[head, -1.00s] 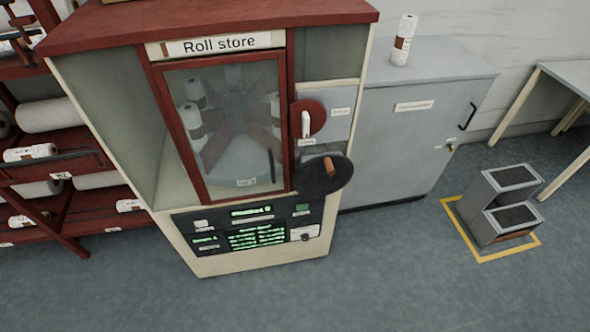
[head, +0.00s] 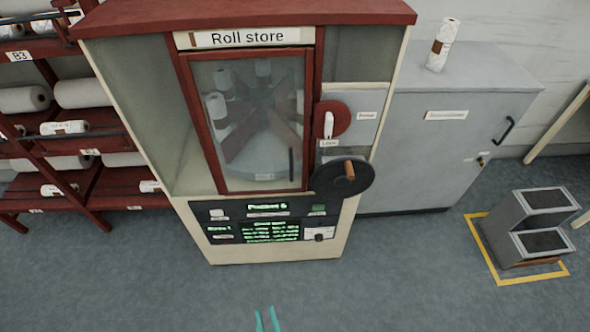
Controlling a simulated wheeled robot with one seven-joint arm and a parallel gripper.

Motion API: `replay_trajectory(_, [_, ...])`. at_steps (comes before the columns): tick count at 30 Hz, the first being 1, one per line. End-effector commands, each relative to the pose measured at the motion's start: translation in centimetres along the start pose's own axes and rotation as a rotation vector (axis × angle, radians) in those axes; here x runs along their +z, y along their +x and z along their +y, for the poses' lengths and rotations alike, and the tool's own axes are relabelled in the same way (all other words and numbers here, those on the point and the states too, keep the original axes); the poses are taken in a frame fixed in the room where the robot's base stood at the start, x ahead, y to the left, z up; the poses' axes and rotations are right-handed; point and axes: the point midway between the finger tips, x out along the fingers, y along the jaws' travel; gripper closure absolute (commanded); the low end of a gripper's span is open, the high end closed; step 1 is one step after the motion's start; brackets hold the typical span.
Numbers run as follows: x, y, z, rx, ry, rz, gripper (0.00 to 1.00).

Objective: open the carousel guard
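The carousel guard (head: 249,186) is a red-framed clear door on the front of the "Roll store" cabinet (head: 181,120). It looks shut. A dark upright handle (head: 291,165) sits at its lower right. Behind the pane is the carousel (head: 262,150) with white rolls on it. Right of the guard is a red disc (head: 341,117) with a white lever (head: 328,125) standing upright, above a label that seems to read "Lock". Below is a dark handwheel (head: 330,180) with a brown knob. My gripper (head: 266,312) shows only two teal fingertips at the bottom edge, apart and empty, well short of the cabinet.
A panel with green displays (head: 249,232) is below the guard. A grey cabinet (head: 440,150) with a roll (head: 441,48) on top stands right. Red shelves (head: 85,195) with rolls are left. The floor in front is clear.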

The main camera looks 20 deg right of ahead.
Motion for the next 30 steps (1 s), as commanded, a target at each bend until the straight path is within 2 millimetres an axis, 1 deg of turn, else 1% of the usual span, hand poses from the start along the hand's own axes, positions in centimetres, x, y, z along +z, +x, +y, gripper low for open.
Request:
replay_trajectory(1, [-0.3,2.0,0.3,0.015,-0.001,0.015,0.81])
replay_trajectory(5, [-0.9,6.6,1.4,0.06,0.0,0.032,0.81])
replay_trajectory(6, [-1.2,8.0,1.8,0.077,0.0,0.038,0.81])
replay_trajectory(8, [-1.8,10.1,2.6,0.104,0.002,0.048,0.81])
replay_trajectory(9, [-2.4,11.5,3.1,0.123,0.003,0.056,0.81])
replay_trajectory(11, [-3.2,13.6,4.1,0.154,0.005,0.068,0.81])
replay_trajectory(12, [-4.0,14.9,4.8,0.176,0.007,0.078,0.81])
replay_trajectory(14, [-5.1,16.8,5.9,0.211,0.011,0.092,0.81])
replay_trajectory(15, [-6.0,18.1,6.6,0.235,0.013,0.104,0.81])
replay_trajectory(18, [-8.3,20.8,8.7,0.295,0.023,0.131,0.81])
replay_trajectory(21, [-10.4,22.8,10.3,0.347,0.033,0.156,0.81])
replay_trajectory(24, [-12.1,24.2,11.7,0.387,0.042,0.177,0.81])
replay_trajectory(27, [-13.2,24.9,12.6,0.413,0.048,0.19,0.81])
replay_trajectory(30, [-13.7,25.4,13.0,0.425,0.051,0.196,0.81])
